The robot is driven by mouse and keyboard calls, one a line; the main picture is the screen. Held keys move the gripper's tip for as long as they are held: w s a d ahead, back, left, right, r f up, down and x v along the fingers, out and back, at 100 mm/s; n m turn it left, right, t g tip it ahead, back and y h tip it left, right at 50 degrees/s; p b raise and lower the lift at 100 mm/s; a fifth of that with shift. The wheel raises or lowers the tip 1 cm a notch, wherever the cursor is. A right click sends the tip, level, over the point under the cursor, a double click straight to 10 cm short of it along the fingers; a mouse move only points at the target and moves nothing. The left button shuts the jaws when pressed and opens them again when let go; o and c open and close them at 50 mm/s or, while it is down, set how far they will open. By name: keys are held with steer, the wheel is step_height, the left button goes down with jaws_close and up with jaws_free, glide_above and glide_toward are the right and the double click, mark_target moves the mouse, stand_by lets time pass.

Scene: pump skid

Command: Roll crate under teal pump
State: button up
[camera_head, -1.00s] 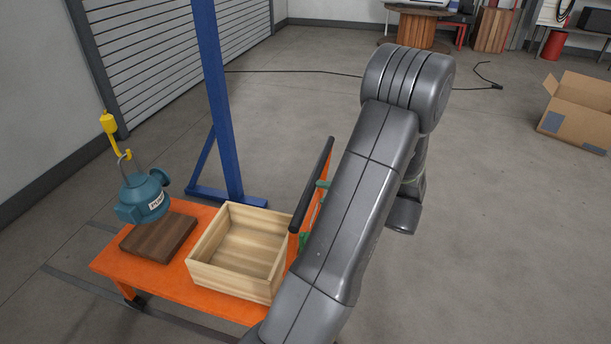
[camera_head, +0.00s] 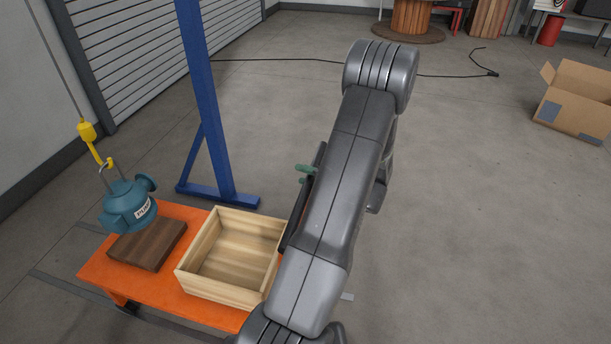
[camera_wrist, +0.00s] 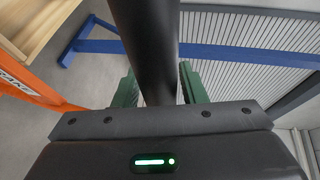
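A teal pump (camera_head: 130,207) with a white label hangs from a yellow hook (camera_head: 104,158) at the left, above a dark wooden board on an orange cart (camera_head: 155,285). The open, pale wooden crate (camera_head: 222,296) stands on the cart to the right of the board, with no load visible inside. My gripper (camera_wrist: 158,92) has its green fingers on both sides of the cart's dark handle bar (camera_wrist: 147,45) and appears shut on it. In the head view, green fingertips (camera_head: 306,169) show beside the handle; my arm hides the rest.
A blue post (camera_head: 203,110) with a floor foot stands just behind the cart. A black cable (camera_head: 270,60) lies across the floor beyond. An open cardboard box (camera_head: 572,105) is at the far right.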

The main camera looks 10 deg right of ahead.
jaws_close()
steer(key=w+a+b, duration=0.6)
steer(key=a+b, duration=0.1)
steer(key=a, duration=0.7)
steer(key=w+a+b, duration=0.6)
steer(key=a+b, duration=0.2)
steer(key=a, duration=0.6)
steer(key=w+a+b, duration=0.5)
steer(key=a+b, duration=0.3)
steer(key=a, duration=0.6)
steer(key=shift+w+a, duration=0.25)
steer(key=shift+w, duration=0.15)
